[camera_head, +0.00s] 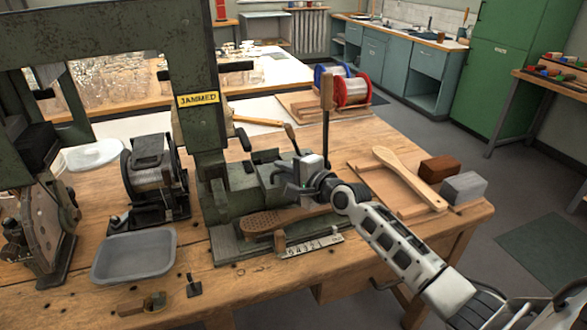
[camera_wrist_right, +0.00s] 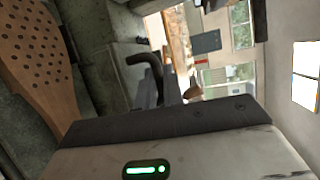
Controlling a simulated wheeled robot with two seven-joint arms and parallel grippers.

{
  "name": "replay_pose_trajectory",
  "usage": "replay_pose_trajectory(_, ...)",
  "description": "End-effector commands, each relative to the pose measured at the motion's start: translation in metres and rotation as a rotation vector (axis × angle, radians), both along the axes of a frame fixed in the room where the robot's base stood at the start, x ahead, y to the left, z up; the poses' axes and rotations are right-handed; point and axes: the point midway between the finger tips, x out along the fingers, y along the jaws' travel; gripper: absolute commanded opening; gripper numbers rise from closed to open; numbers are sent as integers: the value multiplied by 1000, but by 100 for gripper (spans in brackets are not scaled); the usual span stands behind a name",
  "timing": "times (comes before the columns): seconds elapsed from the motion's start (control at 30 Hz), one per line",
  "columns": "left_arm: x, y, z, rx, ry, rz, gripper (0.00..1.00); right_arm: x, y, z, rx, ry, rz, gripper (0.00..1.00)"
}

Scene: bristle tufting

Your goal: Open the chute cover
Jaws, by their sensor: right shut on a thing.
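The green tufting machine (camera_head: 236,200) stands on the wooden bench, with a yellow "JAMMED" label (camera_head: 198,98) on its upright. My right gripper (camera_head: 302,176) reaches in from the right to the machine's middle part and is shut on a small part there, apparently the chute cover, which the fingers largely hide. I cannot tell how far the cover is open. A dark curved lever (camera_wrist_right: 146,64) shows close to the fingers in the right wrist view. A wooden brush body with holes (camera_head: 275,222) lies in front of the machine; it also shows in the wrist view (camera_wrist_right: 36,60). My left gripper is not in view.
A dark upright post with a wooden top (camera_head: 327,92) stands just behind my gripper. A grey tray (camera_head: 134,255) and a wire spool (camera_head: 152,172) are at left.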

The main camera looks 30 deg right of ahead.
Motion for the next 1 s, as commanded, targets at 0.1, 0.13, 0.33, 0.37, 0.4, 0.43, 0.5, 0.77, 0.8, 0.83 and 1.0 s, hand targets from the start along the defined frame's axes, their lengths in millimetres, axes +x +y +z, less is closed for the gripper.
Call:
replay_pose_trajectory(0.1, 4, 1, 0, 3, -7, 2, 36, 0, 0, 1, 1, -3, -1, 0)
replay_pose_trajectory(0.13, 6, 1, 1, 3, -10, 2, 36, -1, -1, 1, 0, -3, -2, 0)
replay_pose_trajectory(0.33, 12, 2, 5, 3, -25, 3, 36, -1, -1, 1, 0, -3, -2, 19)
replay_pose_trajectory(0.37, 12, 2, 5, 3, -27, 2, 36, -1, -1, 1, 0, -3, -2, 19)
replay_pose_trajectory(0.4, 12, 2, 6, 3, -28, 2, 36, -1, -1, 1, 0, -3, -2, 19)
replay_pose_trajectory(0.43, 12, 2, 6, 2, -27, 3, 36, -1, -1, 1, 0, -3, -2, 19)
replay_pose_trajectory(0.5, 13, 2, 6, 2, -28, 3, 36, -1, -1, 1, 0, -3, -2, 19)
replay_pose_trajectory(0.77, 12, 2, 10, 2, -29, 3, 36, -26, -8, 4, 0, 1, -1, 19)
replay_pose_trajectory(0.8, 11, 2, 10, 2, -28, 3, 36, -34, -10, 5, 0, 0, -2, 19)
replay_pose_trajectory(0.83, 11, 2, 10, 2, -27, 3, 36, -41, -12, 6, 0, 0, -1, 19)
replay_pose_trajectory(1.0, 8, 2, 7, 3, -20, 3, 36, -82, -23, 13, -2, 0, -1, 19)
